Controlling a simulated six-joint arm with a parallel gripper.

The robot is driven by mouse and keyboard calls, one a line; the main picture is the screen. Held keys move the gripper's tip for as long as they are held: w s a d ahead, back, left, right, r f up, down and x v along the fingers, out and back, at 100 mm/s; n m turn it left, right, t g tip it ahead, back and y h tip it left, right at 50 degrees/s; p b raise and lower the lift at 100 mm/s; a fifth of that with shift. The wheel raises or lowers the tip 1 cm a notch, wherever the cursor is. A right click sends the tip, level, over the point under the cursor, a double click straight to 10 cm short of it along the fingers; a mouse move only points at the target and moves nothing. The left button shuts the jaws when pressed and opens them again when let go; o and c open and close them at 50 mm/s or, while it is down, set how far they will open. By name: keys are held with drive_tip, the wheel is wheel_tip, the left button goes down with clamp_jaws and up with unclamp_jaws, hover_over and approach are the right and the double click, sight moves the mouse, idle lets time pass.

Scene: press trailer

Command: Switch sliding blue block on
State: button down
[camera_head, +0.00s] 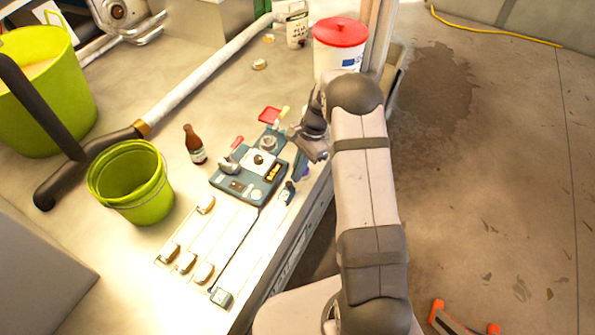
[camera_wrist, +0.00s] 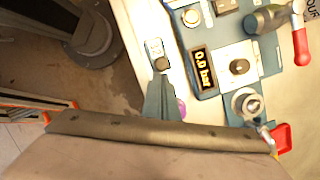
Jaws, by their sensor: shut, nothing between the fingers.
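A teal-blue press unit (camera_head: 228,184) with a lit display stands on the bench, and its display (camera_wrist: 203,70) reads "0.0 bar" in the wrist view. A small dark and pale block (camera_head: 288,191) sits on the bench right of it, also in the wrist view (camera_wrist: 157,52). Another slate-blue block (camera_head: 222,297) lies at the front end of a long dark slot. I cannot tell which is the sliding block.
A brown bottle (camera_head: 194,145) and green buckets (camera_head: 130,190) stand left of the press. Several pale knobs (camera_head: 186,262) lie in front of it. A red-lidded tub (camera_head: 339,60) stands behind. A red-handled lever (camera_wrist: 301,45) rises from the press.

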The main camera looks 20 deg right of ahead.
drive_tip(key=s+a, duration=0.8)
drive_tip(key=s+a+p, duration=0.1)
drive_tip(key=s+a, duration=0.7)
drive_tip(key=shift+s+a, duration=0.2)
drive_tip(key=shift+s, duration=0.15)
drive_tip(key=shift+w+d+r+p, duration=0.1)
drive_tip(key=shift+w+d+p, duration=0.1)
drive_tip(key=shift+d+p, duration=0.2)
drive_tip(key=w+d+r, duration=0.1)
drive_tip(key=d+r, duration=0.2)
drive_tip(key=r, duration=0.2)
drive_tip(key=w+d+r+p, duration=0.1)
drive_tip(key=d+r, duration=0.1)
drive_tip(key=r, duration=0.3)
drive_tip(key=shift+d, duration=0.4)
drive_tip(key=shift+r, duration=0.1)
